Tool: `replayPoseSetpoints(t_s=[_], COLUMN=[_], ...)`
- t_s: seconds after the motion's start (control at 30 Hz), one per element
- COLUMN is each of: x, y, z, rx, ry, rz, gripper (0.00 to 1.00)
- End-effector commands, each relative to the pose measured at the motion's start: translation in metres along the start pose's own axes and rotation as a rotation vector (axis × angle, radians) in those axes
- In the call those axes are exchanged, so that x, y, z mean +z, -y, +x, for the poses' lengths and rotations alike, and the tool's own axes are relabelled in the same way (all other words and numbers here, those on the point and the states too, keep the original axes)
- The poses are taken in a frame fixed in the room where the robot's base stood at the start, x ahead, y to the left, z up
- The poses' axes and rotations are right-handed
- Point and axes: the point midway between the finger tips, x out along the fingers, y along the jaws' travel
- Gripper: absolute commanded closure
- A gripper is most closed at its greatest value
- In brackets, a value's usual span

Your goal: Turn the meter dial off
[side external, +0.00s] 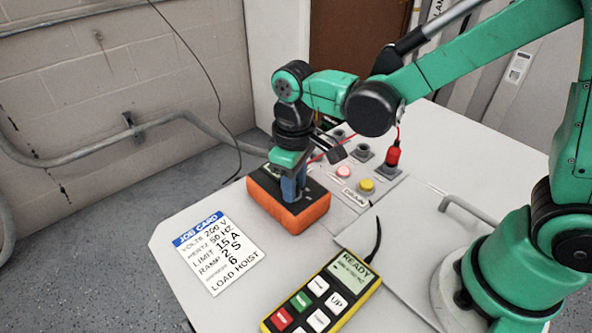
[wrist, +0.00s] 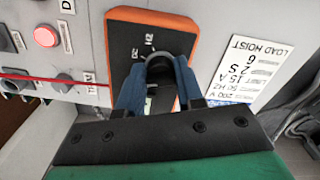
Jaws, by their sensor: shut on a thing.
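The meter (side external: 290,212) is an orange-edged box with a dark face, lying on the white table; its orange rim also shows in the wrist view (wrist: 150,14). My gripper (side external: 292,186) is right above the meter's face with its blue fingers pointing down. In the wrist view the gripper's blue fingers (wrist: 158,80) are closed around a dark round dial (wrist: 160,62) on the meter. The fingers hide most of the dial, so its setting cannot be read. Small white letters show on the face beyond it.
A job card (side external: 218,250) lies left of the meter. A yellow keypad (side external: 320,298) reading READY lies in front. Behind is a panel with a lit red button (side external: 343,172), a yellow button (side external: 366,185), sockets and a red plug (side external: 393,156). A red lead runs near my gripper.

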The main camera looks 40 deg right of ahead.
Motion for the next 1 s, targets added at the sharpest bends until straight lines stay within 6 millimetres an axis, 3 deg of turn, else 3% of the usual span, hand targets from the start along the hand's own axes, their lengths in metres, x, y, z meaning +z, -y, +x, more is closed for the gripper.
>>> replayPoseSetpoints(t_s=[0.43,1.0], x=[-0.0002,-0.0007], y=[-0.0005,-0.0019], z=[0.0001,0.0001], rx=[0.0,0.0], ry=[0.0,0.0], rz=[-0.12,-0.533], gripper=[1.0,1.0])
